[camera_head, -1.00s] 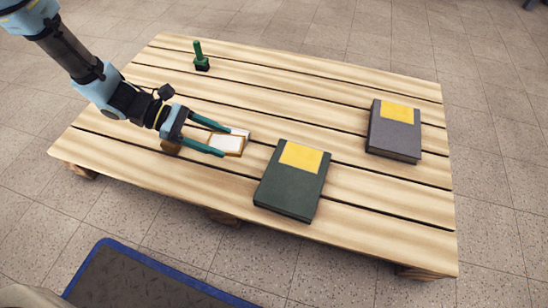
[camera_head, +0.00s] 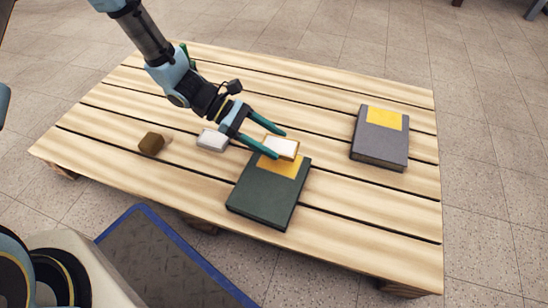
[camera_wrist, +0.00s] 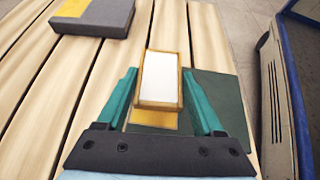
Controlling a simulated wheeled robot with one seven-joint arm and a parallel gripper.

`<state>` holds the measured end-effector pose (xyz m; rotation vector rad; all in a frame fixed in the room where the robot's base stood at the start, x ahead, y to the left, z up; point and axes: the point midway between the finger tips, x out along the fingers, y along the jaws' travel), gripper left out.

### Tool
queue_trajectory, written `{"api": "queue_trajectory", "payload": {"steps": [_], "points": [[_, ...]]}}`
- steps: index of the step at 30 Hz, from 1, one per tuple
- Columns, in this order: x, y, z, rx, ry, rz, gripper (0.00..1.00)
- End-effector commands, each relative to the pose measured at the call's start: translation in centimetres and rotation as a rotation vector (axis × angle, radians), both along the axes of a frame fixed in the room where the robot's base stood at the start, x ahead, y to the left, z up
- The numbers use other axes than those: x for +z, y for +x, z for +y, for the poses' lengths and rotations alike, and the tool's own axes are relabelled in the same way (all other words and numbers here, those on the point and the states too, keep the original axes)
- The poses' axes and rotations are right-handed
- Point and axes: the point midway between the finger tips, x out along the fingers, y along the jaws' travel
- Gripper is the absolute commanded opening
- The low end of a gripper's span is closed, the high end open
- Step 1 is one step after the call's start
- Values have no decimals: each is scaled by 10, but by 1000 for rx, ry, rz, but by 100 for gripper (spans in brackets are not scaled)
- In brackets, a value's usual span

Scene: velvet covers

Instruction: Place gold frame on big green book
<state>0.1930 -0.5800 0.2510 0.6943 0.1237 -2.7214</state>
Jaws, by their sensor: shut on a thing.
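The gold frame (camera_head: 281,148) with its white face is held between the teal fingers of my gripper (camera_head: 280,145). In the wrist view the frame (camera_wrist: 160,80) sits between the fingertips of my gripper (camera_wrist: 162,88). The big green book (camera_head: 265,198) lies flat on the table, with a yellow patch on its cover. The frame overlaps the far end of this book in the head view. In the wrist view the book (camera_wrist: 217,90) shows behind and right of the frame. I cannot tell whether the frame touches it.
A grey book (camera_head: 379,145) with a yellow patch lies to the right on the slatted wooden table (camera_head: 340,215). A small white block (camera_head: 212,139) and a brown block (camera_head: 151,144) lie to the left. A green object (camera_head: 187,52) is partly hidden behind my arm.

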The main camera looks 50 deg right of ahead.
Motion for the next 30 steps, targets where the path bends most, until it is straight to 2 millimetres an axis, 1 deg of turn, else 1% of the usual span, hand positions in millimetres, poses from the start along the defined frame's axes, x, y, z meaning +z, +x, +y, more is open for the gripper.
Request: {"api": "queue_trajectory", "payload": {"steps": [6,9,17,21,22,30], "points": [[-34,0,0,-1,0,0,14],[-47,0,0,-1,0,1,14],[-47,0,0,0,-1,1,14],[-50,0,0,0,-1,1,14],[-50,0,0,0,-1,0,70],[-50,0,0,0,-1,0,99]]}}
